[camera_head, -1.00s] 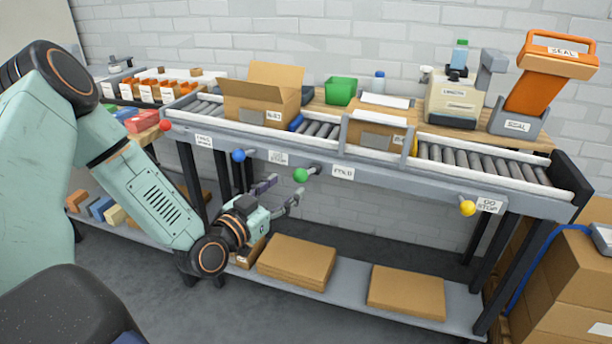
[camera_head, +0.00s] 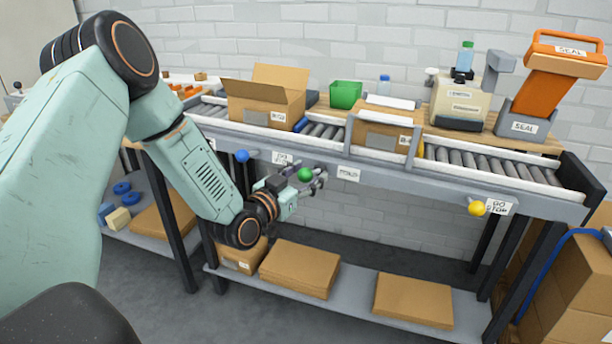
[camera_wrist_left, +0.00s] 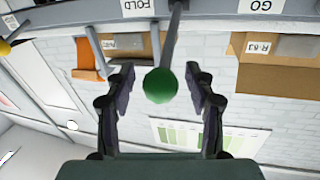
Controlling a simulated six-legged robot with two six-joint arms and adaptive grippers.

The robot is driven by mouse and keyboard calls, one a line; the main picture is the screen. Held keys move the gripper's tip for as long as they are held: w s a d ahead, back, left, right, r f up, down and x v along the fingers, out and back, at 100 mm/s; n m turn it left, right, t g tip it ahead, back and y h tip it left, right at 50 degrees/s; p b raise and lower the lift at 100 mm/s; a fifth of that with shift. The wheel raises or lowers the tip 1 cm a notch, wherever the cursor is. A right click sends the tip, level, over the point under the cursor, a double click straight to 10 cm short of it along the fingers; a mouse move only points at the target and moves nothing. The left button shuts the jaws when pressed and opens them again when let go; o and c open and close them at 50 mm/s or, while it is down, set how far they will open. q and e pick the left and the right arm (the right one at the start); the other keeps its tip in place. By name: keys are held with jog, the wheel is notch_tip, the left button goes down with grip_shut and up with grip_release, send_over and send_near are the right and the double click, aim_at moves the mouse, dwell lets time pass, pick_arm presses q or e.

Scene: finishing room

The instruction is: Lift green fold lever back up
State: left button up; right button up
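The green ball of the fold lever (camera_head: 305,174) sits at the front of the conveyor, below its front rail and just left of the fold label (camera_head: 348,173). My left gripper (camera_head: 312,182) is at the ball, with its fingers on either side of it. In the left wrist view the green ball (camera_wrist_left: 160,85) lies between the two spread fingertips, with gaps visible on both sides. The grey lever rod (camera_wrist_left: 174,35) runs from the ball toward the conveyor. My left gripper is open. My right gripper is not in view.
A blue-knobbed lever (camera_head: 242,156) is to the left and a yellow-knobbed lever (camera_head: 477,208) to the right. An open carton (camera_head: 262,100) and another carton (camera_head: 380,135) under a metal frame stand on the conveyor. Flat cardboard stacks (camera_head: 300,268) lie on the shelf below.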

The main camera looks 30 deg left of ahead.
pick_arm(q)
jog(key=shift+s+a+r, duration=0.1)
jog(key=shift+s, duration=0.1)
jog(key=shift+c, duration=1.4)
jog(key=shift+w, duration=0.15)
jog(key=c, duration=0.3)
grip_shut()
